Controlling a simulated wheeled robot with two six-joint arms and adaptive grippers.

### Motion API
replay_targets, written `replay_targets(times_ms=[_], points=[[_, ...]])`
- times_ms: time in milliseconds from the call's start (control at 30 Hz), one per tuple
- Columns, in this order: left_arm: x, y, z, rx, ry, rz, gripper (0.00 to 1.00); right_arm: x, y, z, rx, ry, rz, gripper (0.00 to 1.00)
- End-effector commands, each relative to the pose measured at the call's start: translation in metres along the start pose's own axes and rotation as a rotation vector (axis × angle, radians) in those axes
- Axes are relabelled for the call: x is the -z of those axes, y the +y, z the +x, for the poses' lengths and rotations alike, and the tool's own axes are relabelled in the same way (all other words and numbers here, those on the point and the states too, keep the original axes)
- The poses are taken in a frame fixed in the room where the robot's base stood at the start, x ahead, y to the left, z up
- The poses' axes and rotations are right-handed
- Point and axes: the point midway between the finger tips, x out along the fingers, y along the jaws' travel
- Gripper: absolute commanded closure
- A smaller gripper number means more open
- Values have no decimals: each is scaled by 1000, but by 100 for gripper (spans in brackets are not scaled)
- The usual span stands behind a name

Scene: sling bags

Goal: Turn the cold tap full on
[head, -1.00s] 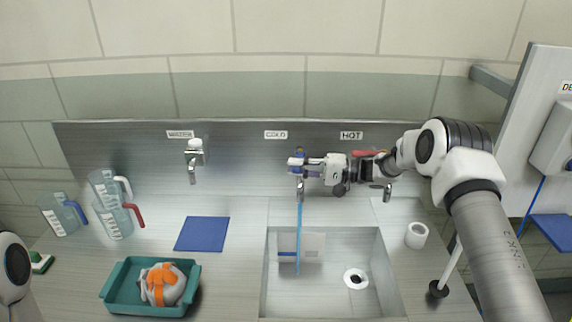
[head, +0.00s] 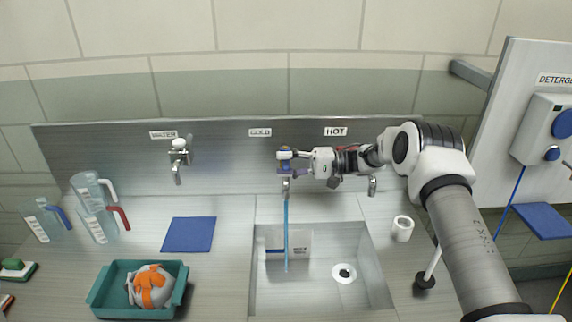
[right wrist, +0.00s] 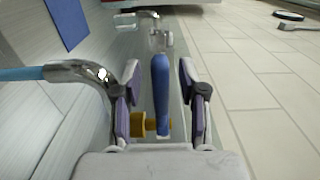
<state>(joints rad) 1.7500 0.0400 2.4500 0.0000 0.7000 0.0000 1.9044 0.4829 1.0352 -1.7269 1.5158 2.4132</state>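The cold tap (head: 286,186) is on the steel back panel under the COLD label (head: 260,132). A blue stream of water (head: 286,235) runs from its spout into the sink (head: 254,285). Its blue lever (right wrist: 160,90) on a brass stem (right wrist: 150,124) lies between the fingers of my right gripper (right wrist: 160,110) in the right wrist view. Gaps show on both sides of the lever, so the gripper is open around it. In the head view my right gripper (head: 290,160) reaches the tap from the right. My left gripper is out of view.
The hot tap (head: 372,186) is close under my right arm. The water tap (head: 179,158) stands left. Jugs (head: 95,205), a blue mat (head: 189,234) and a teal tray (head: 180,300) are on the left counter. A white cup (head: 402,228) is right of the sink.

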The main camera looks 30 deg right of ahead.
Motion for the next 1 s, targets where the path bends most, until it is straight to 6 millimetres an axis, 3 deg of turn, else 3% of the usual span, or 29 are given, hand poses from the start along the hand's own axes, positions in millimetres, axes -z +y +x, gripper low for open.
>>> replay_targets(times_ms=[267, 367, 700, 833, 1000], points=[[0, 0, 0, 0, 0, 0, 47, 0, 0, -4, 1, 1, 0, 58], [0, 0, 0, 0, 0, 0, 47, 1, 0, -18, 2, 4, 0, 58], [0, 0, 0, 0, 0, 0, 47, 1, 1, -100, 0, 3, -1, 58], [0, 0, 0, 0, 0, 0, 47, 1, 0, -116, 0, 1, 0, 58], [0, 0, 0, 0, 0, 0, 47, 1, 1, -120, -1, 0, 1, 58]])
